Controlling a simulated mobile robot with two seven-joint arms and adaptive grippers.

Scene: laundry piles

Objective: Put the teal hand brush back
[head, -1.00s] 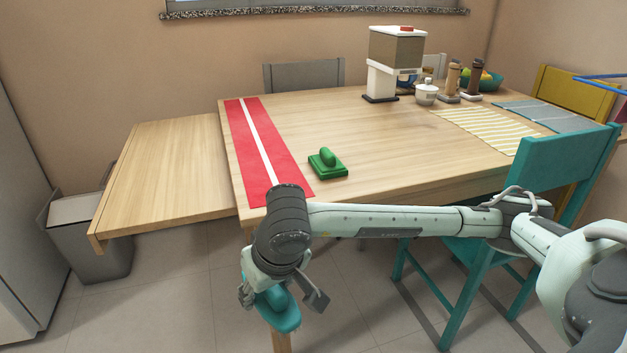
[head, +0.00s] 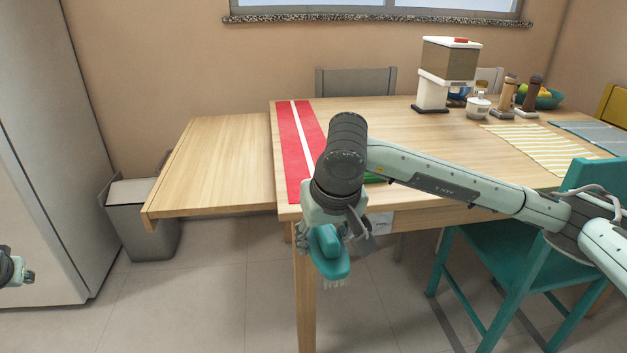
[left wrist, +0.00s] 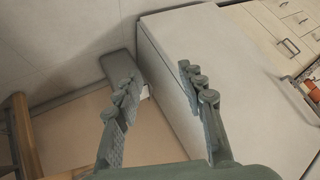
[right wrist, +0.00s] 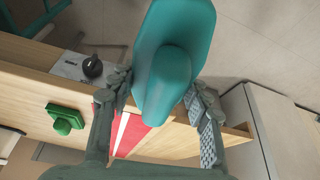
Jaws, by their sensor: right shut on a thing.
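The teal hand brush (head: 328,254) hangs from my right gripper (head: 338,228), in front of the table's near edge, with its pale bristles pointing down. In the right wrist view the teal brush (right wrist: 172,60) sits between the two fingers of my right gripper (right wrist: 163,103), which are shut on its grip. My left gripper (left wrist: 160,90) is open and empty in its wrist view. In the head view only a small part of the left gripper (head: 18,272) shows at the left edge.
A red runner with a white stripe (head: 288,150) lies on the wooden table (head: 400,115). A green block with a knob (right wrist: 66,119) is mostly hidden by my right arm in the head view. A lower wooden leaf (head: 215,160), grey bin (head: 145,225) and teal chair (head: 500,260) stand around.

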